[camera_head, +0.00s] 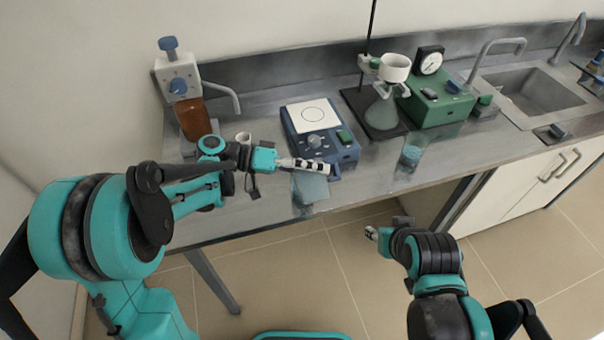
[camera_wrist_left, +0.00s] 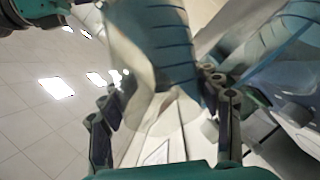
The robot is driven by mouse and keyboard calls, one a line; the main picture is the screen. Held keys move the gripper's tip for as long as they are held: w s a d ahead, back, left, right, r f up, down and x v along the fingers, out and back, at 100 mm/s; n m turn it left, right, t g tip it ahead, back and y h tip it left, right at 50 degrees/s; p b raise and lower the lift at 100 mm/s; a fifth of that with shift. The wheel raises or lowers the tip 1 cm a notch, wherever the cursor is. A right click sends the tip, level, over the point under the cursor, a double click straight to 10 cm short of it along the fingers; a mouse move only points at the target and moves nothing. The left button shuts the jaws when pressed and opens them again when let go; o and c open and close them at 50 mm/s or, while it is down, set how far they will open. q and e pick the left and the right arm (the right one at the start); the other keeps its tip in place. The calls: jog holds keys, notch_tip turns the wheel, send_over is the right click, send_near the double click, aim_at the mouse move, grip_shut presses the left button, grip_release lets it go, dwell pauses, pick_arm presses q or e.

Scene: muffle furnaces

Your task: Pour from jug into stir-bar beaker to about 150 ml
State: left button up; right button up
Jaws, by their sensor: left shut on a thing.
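My left gripper (camera_head: 316,166) is shut on a clear jug (camera_head: 311,188) near the bench's front edge. In the left wrist view the jug (camera_wrist_left: 155,50), with dark graduation lines, stands between the two fingers (camera_wrist_left: 165,105). Its contents are hard to make out. A clear beaker (camera_head: 410,156) with a bluish lower part stands on the bench to the right, apart from the jug. I cannot see whether a stir bar lies in it. My right gripper (camera_head: 371,233) is in front of the bench, over the floor; its jaws are too small to judge.
A blue stirrer with a white plate (camera_head: 314,115) stands just behind the jug. A brown bottle with a dispenser (camera_head: 193,120) is at the left. A filter flask (camera_head: 382,111), a green pump (camera_head: 437,103) and a sink (camera_head: 531,92) are at the right. Bench is clear between stirrer and beaker.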

pick_arm(q)
jog(key=shift+w+f+n+b, duration=0.25)
jog(key=shift+n+b, duration=0.15)
jog(key=shift+b, duration=0.4)
dwell(4.3)
jog(key=shift+s+r+m+p, duration=0.2)
jog(key=shift+r+m+p, duration=0.15)
jog(key=shift+p, duration=0.2)
jog(key=shift+s, duration=0.1)
jog(key=shift+m, duration=0.25)
jog(key=shift+s+r+m+t+y+p, duration=0.1)
jog(key=shift+r+m+t+y+p, duration=0.25)
jog(key=shift+m+p, duration=0.4)
jog(key=shift+s+d+r+m+t+p, duration=0.15)
jog(key=shift+s+m+t+p, duration=0.1)
jog(key=shift+m+p, duration=0.35)
jog(key=shift+w+y, duration=0.15)
jog(key=shift+y, duration=0.1)
